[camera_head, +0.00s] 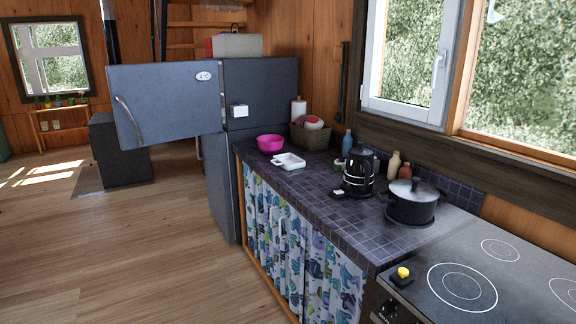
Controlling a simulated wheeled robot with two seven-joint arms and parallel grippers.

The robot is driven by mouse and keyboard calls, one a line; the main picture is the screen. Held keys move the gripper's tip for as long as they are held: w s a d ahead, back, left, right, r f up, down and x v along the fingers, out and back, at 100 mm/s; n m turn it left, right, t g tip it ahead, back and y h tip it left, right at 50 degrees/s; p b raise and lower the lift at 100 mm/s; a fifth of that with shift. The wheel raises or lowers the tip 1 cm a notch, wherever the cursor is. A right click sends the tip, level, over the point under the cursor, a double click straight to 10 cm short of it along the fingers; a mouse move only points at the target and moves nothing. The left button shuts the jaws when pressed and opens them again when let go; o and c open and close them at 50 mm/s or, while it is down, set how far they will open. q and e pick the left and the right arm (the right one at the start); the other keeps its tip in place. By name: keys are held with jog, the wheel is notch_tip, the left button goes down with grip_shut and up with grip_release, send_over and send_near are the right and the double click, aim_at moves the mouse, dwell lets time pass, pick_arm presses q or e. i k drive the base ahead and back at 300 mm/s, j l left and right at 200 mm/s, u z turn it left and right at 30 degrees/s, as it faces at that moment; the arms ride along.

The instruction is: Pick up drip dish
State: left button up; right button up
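A small white rectangular dish (288,161), which looks like the drip dish, sits on the dark tiled counter (322,197). It is near the counter's far end, just in front of a pink bowl (271,143). Its top is open and nothing covers it in this view. Neither of my grippers shows in the head view.
A black kettle (358,171) and a lidded dark pot (413,202) stand nearer on the counter, with bottles behind. A basket (310,136) is at the back. The fridge's upper door (165,100) stands open leftward. The wooden floor (150,250) is clear.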

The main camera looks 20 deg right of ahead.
aim_at(289, 161)
jog(key=i+z, duration=0.25)
jog(key=i, duration=3.35)
